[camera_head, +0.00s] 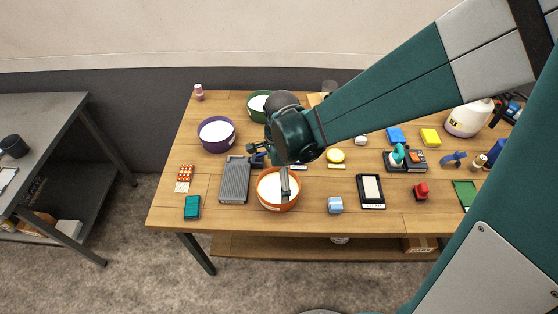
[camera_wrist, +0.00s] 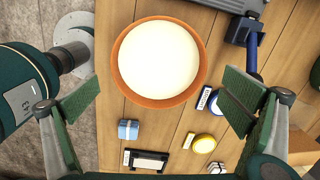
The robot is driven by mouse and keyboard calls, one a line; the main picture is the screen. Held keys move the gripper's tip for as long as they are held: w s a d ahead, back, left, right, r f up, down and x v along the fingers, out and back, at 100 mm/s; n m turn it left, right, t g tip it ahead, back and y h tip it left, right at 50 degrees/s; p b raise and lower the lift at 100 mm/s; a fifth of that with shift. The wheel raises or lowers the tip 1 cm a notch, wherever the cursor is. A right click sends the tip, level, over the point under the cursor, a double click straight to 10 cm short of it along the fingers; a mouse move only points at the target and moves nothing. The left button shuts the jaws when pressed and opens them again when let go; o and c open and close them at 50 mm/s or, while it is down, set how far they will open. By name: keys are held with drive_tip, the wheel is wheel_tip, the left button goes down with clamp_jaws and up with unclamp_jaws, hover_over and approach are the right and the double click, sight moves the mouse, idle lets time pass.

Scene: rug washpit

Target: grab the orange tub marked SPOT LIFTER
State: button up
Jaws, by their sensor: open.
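An orange tub (camera_head: 279,207) with a pale white filling stands upright near the front edge of the wooden table. In the wrist view the tub (camera_wrist: 162,103) shows from above as a round orange rim, at the top centre. No lettering can be read on it. My gripper (camera_head: 285,184) is above the tub in the head view and hides part of its opening. In the wrist view my gripper (camera_wrist: 168,92) is open and empty, its green-padded fingers wide apart on either side of the tub. Contact with the tub is not seen.
A grey slab-like tool (camera_head: 235,180) lies just left of the tub, and a small light-blue block (camera_head: 335,205) to its right. A purple tub (camera_head: 217,148) and a green tub (camera_head: 254,116) stand farther back. A dark-framed card (camera_head: 370,205) lies at right.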

sight(278, 196)
drive_tip(key=shift+a+f+m, duration=0.3)
drive_tip(key=shift+a+f, duration=0.1)
drive_tip(key=shift+f, duration=0.15)
drive_tip(key=shift+f, duration=1.15)
drive_tip(key=shift+f, duration=0.1)
drive_tip(key=shift+s+f+b, duration=0.1)
drive_tip(key=shift+f+b, duration=0.4)
drive_tip(key=shift+f, duration=2)
drive_tip(key=c, duration=1.3)
